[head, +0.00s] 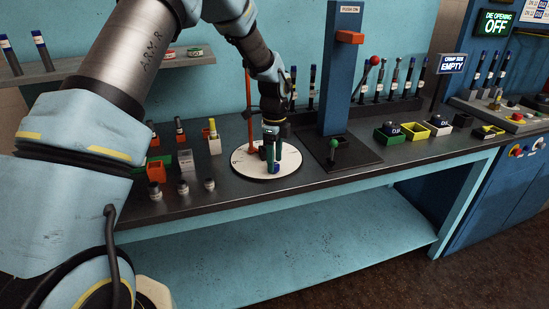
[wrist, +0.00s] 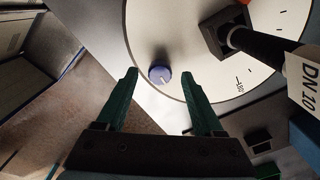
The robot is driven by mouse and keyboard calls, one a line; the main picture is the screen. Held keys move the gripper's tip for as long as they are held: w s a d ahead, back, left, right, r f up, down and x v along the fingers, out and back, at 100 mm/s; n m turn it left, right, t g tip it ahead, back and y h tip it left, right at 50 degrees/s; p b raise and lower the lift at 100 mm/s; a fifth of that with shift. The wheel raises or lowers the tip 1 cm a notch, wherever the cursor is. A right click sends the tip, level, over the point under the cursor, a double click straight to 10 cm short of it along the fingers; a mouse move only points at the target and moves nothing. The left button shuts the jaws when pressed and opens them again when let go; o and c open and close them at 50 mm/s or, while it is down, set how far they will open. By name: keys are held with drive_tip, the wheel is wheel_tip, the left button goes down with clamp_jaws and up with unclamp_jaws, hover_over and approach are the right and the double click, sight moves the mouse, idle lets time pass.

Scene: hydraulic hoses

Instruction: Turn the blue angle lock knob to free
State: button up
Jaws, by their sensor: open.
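The blue angle lock knob (wrist: 160,75) sits near the edge of a round white dial plate (wrist: 145,28). It is round, with a pale pointer line on its face. My gripper (wrist: 159,73) has two green fingers, open, one on each side of the knob in the wrist view, with gaps between fingers and knob. I cannot tell whether the fingertips are down at the knob's height. In the head view, my gripper (head: 271,163) points down over the front of the white plate (head: 247,170), and the blue knob (head: 276,168) shows low beside the fingers.
A blue press column (head: 341,75) and a green-knobbed lever (head: 334,145) stand to the right. Small fittings (head: 184,160) stand to the left on the bench.

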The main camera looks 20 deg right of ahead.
drive_tip(key=shift+f, duration=0.55)
clamp_jaws()
